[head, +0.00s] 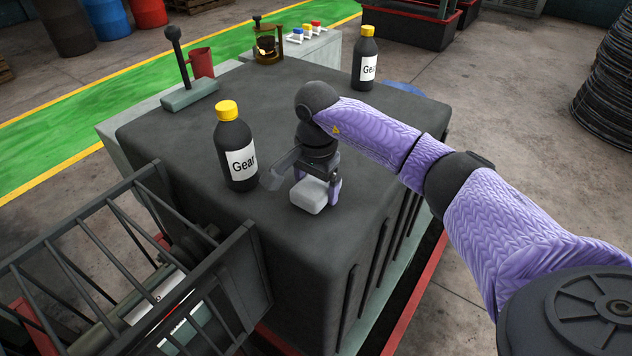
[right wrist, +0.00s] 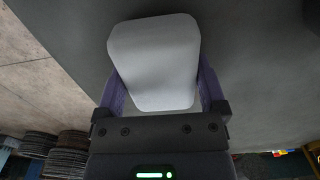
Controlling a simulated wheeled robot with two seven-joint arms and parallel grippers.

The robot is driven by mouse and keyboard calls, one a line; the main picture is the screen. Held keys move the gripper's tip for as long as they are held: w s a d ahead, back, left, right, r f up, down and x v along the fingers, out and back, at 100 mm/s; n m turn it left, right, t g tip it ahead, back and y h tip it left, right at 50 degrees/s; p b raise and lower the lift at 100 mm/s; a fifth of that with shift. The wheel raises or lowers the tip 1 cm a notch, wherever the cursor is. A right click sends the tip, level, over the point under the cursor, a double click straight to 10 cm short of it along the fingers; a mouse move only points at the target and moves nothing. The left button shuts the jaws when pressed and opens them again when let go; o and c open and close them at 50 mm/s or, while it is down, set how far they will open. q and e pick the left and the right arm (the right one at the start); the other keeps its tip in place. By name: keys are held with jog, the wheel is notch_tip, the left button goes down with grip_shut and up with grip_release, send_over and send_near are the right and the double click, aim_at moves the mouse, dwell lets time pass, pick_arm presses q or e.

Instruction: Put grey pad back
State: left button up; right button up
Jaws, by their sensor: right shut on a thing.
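The grey pad (head: 309,195) is a light grey block with rounded edges, at the front part of the dark machine top (head: 290,120). My right gripper (head: 318,186) is shut on it, coming down from above with its purple fingers on either side. In the right wrist view the pad (right wrist: 155,60) fills the space between the fingers (right wrist: 160,90). I cannot tell whether the pad touches the machine top or hangs just above it. My left gripper is not in view.
A gear oil bottle (head: 236,148) with a yellow cap stands left of the gripper, and another (head: 366,60) stands at the back. A barred guard (head: 130,260) lies at the front left.

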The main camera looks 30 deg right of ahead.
aim_at(316, 182)
jog(key=shift+f, duration=0.2)
jog(key=o, duration=1.1)
jog(key=shift+o, duration=0.2)
jog(key=shift+r, duration=0.65)
notch_tip(316, 182, up, 11)
jog(key=b, duration=0.1)
